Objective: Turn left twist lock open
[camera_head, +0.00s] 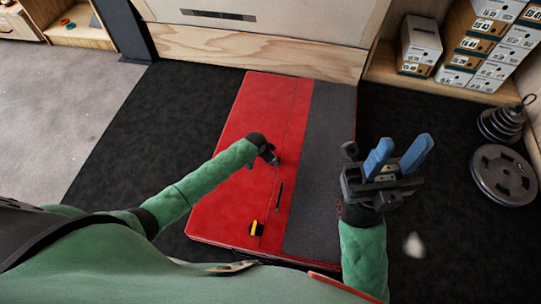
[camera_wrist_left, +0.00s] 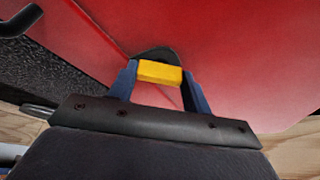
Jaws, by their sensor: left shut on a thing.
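A red case or pad with a grey strip (camera_head: 268,100) lies flat on the dark floor. My left gripper (camera_head: 274,160) reaches over its red part, and the lock under it is hidden in the head view. In the left wrist view, my left gripper (camera_wrist_left: 158,76) has its blue fingers shut on a yellow twist lock (camera_wrist_left: 160,72) with a dark base behind it. Another yellow and black twist lock (camera_head: 256,228) sits on the red part near its front edge, with no gripper on it. My right gripper (camera_head: 398,158) is raised right of the grey strip, fingers apart and empty.
A black handle (camera_head: 279,197) lies between the two lock positions. Weight plates (camera_head: 503,175) are on the floor at right. Shelves with shoe boxes (camera_head: 420,42) stand at the back right. A wooden panel (camera_head: 255,52) is behind the case. Dark floor left of the case is clear.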

